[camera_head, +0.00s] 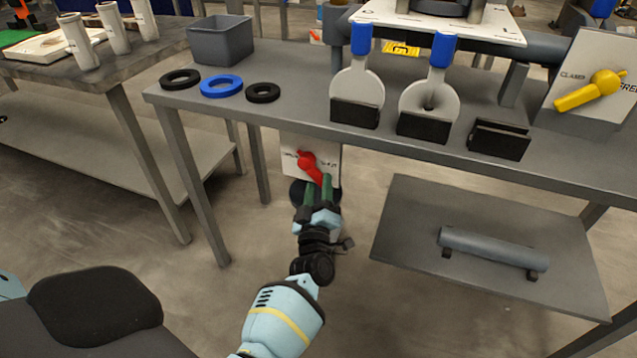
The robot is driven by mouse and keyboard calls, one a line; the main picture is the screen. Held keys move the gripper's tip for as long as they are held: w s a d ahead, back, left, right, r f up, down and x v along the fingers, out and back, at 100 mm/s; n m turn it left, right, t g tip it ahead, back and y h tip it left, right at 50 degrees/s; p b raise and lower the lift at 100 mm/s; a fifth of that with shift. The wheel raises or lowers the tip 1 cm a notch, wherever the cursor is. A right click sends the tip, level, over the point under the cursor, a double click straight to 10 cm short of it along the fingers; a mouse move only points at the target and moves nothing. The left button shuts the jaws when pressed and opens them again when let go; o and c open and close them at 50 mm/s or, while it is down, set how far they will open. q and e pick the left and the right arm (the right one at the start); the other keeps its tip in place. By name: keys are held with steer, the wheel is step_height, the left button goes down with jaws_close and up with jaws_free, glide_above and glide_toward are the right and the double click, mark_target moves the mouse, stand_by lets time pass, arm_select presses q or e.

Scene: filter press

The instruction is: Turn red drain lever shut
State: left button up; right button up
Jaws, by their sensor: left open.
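The red drain lever (308,166) is on a pale labelled plate (328,158) below the front edge of the grey bench. The lever slants from upper left to lower right, and its lower end meets my gripper. My left gripper (320,186) has dark green fingers pointing up at the lever's lower end. The fingers show a gap between them and are open. I cannot tell whether they touch the lever. The plate's labels are partly hidden and too small to read. My right gripper is not in view.
The bench top (290,97) overhangs the lever plate. It holds rings, a grey bin (220,40), two blue-handled paddles and a yellow clamp lever (590,91). A lower shelf (400,235) with a grey cylinder (493,248) is at right. Bench legs stand at left.

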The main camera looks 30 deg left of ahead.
arm_select(q)
steer(key=v, duration=0.6)
steer(key=shift+p, duration=0.35)
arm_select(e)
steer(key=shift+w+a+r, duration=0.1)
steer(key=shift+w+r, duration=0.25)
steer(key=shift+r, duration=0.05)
arm_select(q)
steer(key=shift+s, duration=0.1)
